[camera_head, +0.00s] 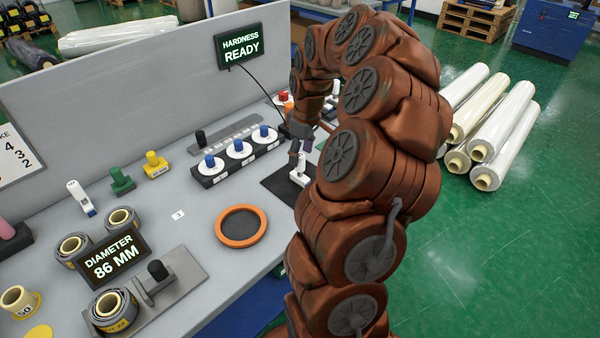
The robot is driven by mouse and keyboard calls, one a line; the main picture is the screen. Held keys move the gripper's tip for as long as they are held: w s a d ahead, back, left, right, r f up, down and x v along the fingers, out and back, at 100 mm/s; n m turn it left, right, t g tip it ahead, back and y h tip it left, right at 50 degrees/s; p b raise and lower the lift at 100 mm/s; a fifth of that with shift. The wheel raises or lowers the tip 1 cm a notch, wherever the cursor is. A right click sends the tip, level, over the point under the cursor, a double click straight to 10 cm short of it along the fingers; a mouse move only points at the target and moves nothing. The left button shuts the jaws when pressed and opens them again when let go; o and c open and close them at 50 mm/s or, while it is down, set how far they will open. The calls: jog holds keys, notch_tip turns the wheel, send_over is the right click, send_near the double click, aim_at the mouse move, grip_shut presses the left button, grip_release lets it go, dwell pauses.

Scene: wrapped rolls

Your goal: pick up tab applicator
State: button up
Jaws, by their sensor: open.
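My gripper (298,155) is at the end of my brown arm, over the far right part of the grey bench. Its fingers point down, just above or around a small white upright tool (300,173). The tool stands at a dark square mat (277,183); it may be the tab applicator, but no label shows. I cannot tell whether the fingers touch it. The gripper is open. My arm hides the bench to the right of the tool.
A black block with blue-knobbed white dials (238,150) stands left of the gripper. An orange ring (241,226), a diameter display (115,255) and grey rolls (73,247) are nearer. A grey partition (130,105) runs behind. Wrapped rolls (485,130) lie on the green floor at right.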

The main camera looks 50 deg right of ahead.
aim_at(300, 169)
jog(key=shift+w+a+f+p, duration=0.1)
jog(key=shift+f+p, duration=0.2)
jog(key=shift+f, duration=0.65)
jog(key=shift+w+a+f+p, duration=0.1)
jog(key=shift+f+p, duration=0.2)
jog(key=shift+f, duration=0.65)
jog(key=shift+c, duration=0.3)
grip_shut()
